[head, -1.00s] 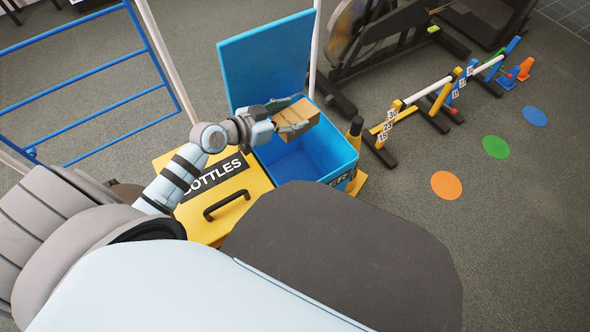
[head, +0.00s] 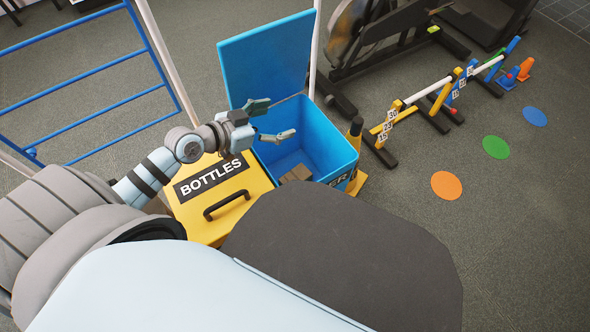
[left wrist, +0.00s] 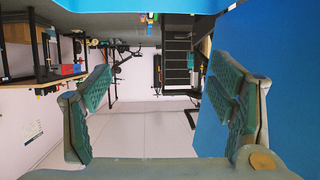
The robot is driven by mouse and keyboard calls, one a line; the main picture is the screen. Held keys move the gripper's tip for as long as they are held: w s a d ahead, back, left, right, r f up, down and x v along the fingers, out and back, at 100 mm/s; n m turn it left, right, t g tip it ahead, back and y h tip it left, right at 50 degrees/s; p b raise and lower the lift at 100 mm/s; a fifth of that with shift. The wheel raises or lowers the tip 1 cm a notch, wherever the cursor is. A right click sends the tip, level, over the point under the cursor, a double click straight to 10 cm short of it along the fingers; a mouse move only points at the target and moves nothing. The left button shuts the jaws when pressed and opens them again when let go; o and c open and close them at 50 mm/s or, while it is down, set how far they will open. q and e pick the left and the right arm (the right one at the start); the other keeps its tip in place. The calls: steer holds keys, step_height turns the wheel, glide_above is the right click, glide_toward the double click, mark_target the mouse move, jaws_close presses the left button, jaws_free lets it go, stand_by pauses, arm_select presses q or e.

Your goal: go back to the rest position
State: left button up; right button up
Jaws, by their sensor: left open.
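My left gripper (head: 276,120) is open and empty above the blue bin (head: 324,136), near its left side and open lid. Its spread fingers also show in the left wrist view (left wrist: 165,105), with nothing between them. A brown cardboard box (head: 296,174) lies inside the bin, at the bottom near the front; the bin's front wall hides part of it. The bin's blue lid (head: 262,55) stands open at the back. My right gripper is not in view.
A yellow bin labelled BOTTLES (head: 232,198), with a black handle, stands left of the blue bin. A blue rail frame (head: 90,97) is at the left. Small hurdles (head: 420,95) and coloured floor dots (head: 446,185) lie to the right on open grey floor.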

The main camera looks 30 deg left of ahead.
arm_select(q)
steer(key=shift+v, duration=1.15)
